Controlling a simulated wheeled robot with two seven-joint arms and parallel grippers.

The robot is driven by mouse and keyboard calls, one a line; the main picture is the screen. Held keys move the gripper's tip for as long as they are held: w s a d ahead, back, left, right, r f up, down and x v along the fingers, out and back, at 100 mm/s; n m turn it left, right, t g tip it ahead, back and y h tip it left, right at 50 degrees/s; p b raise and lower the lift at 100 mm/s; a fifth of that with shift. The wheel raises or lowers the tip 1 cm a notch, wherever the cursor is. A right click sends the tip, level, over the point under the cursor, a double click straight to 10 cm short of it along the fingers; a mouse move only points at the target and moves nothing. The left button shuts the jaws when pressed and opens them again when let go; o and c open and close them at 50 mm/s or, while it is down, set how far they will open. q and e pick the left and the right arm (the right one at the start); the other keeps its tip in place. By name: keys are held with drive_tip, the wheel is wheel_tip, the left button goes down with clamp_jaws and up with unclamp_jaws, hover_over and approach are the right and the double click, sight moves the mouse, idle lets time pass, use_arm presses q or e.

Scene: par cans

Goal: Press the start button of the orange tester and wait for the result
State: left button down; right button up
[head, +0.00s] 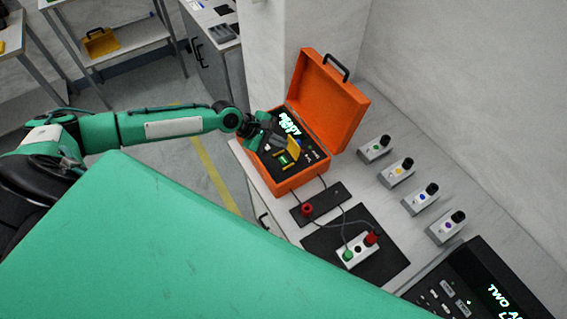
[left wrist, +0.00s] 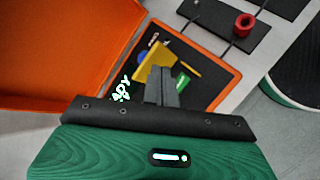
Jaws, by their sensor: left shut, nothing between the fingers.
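The orange tester (head: 334,104) is an open case on the counter, lid up, with a dark panel inside. Its display (head: 290,123) shows lit white text that seems to begin with "READY"; my gripper hides part of the panel. A green patch (head: 283,158) and a yellow part (head: 293,145) show on the panel. My left gripper (head: 277,146) is shut and empty over the panel. In the left wrist view its fingertips (left wrist: 163,72) overlap the yellow part (left wrist: 182,62), beside the green patch (left wrist: 182,81). I cannot tell whether they touch anything. My right gripper is not in view.
Cables run from the tester to a black strip with a red knob (head: 306,209) and a small box with green and red plugs (head: 357,248) on a black mat (head: 390,262). Several small grey boxes (head: 397,173) stand along the wall. A dark console (head: 470,290) is lower right.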

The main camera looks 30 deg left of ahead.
sight(280, 160)
use_arm(q)
wheel_tip(280, 160, down, 4)
drive_tip(key=b, duration=0.3)
drive_tip(key=shift+a+r, duration=0.1)
drive_tip(key=shift+r, duration=0.15)
drive_tip(key=shift+f+b, duration=0.5)
drive_tip(key=shift+f, duration=0.65)
drive_tip(key=shift+f, duration=0.15)
idle(0.6)
drive_tip(key=shift+f, duration=0.25)
